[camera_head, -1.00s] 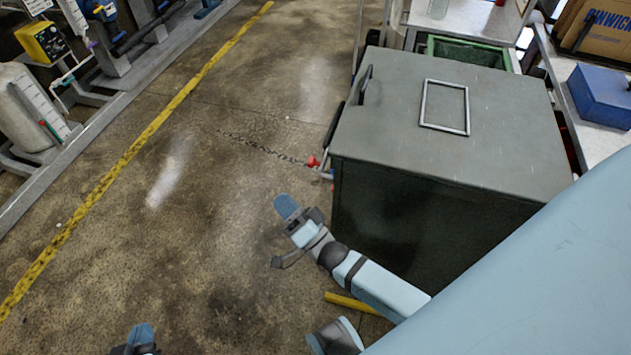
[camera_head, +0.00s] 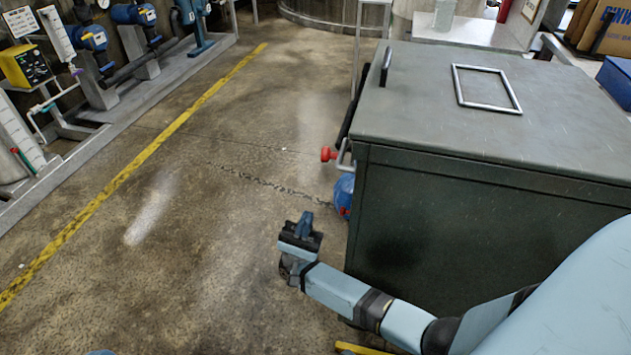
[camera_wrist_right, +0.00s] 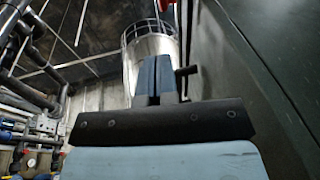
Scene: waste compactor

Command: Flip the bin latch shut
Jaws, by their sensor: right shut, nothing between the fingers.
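The bin is a large dark grey-green box (camera_head: 440,225) with a flat lid, on the right of the head view. At its left edge is a latch with a red knob (camera_head: 327,154) and a grey metal bar. My right gripper (camera_head: 304,222) is left of the bin's front corner, below and apart from the knob. Its blue fingers (camera_wrist_right: 157,78) are together and empty in the wrist view. The bin wall (camera_wrist_right: 235,75) rises on the right there, and a red piece shows at the top edge. Only a blue sliver at the head view's bottom edge may be my left gripper (camera_head: 100,352).
A blue rounded object (camera_head: 344,193) sits beside the bin below the latch. The lid carries a metal frame handle (camera_head: 485,88). Open concrete floor lies to the left, with a yellow line (camera_head: 150,145) and pump equipment (camera_head: 133,14) beyond it.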

